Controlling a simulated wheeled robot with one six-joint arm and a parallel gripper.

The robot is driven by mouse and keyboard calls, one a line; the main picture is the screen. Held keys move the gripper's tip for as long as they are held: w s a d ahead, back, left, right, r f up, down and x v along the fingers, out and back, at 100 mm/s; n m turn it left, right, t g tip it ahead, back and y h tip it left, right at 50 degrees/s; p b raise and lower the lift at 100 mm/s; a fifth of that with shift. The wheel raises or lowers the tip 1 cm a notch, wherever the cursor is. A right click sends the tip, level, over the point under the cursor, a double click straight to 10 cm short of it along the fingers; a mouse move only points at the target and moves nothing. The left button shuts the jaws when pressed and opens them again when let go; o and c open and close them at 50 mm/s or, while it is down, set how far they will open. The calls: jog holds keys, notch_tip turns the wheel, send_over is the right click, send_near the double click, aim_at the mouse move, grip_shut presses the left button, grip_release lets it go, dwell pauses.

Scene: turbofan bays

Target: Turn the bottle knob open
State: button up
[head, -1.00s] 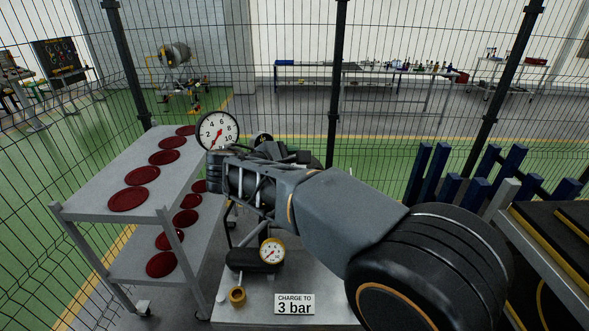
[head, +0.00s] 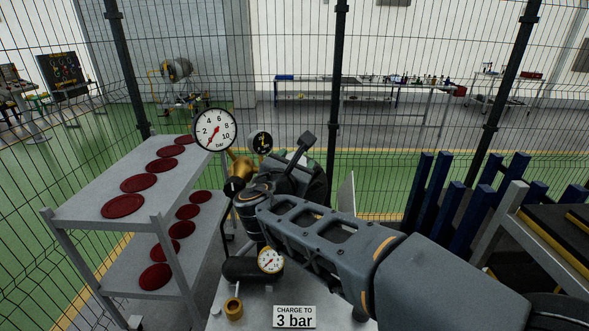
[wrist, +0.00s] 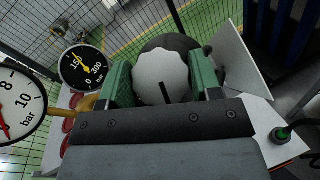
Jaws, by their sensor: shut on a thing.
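The bottle knob (wrist: 161,65) is a pale, scalloped disc with a black mark, seen close up in the wrist view. My gripper (wrist: 163,82) is shut on it, with one green-padded finger on each side. The dark round bottle end shows behind the knob. In the head view my wrist stands over the bottle and hides the knob. A small black bottle gauge (wrist: 82,67) marked to 300 has a yellow needle pointing up near 150. It also shows in the head view (head: 261,142).
A large white bar gauge (head: 215,130) stands left of my wrist, its needle low. A small gauge (head: 270,260), a brass fitting (head: 233,308) and a "CHARGE TO 3 bar" sign (head: 294,317) are in front. A shelf cart (head: 75,209) holds red discs; mesh fencing stands behind.

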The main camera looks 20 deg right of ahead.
jog(key=shift+n+t+y, duration=0.4)
jog(key=shift+n+y, duration=0.1)
jog(key=shift+n, duration=0.4)
jog(key=o, duration=0.9)
jog(key=shift+o, duration=0.2)
jog(key=b+v, duration=0.3)
jog(key=v, duration=1)
jog(key=shift+s, duration=0.4)
jog(key=shift+a, duration=0.15)
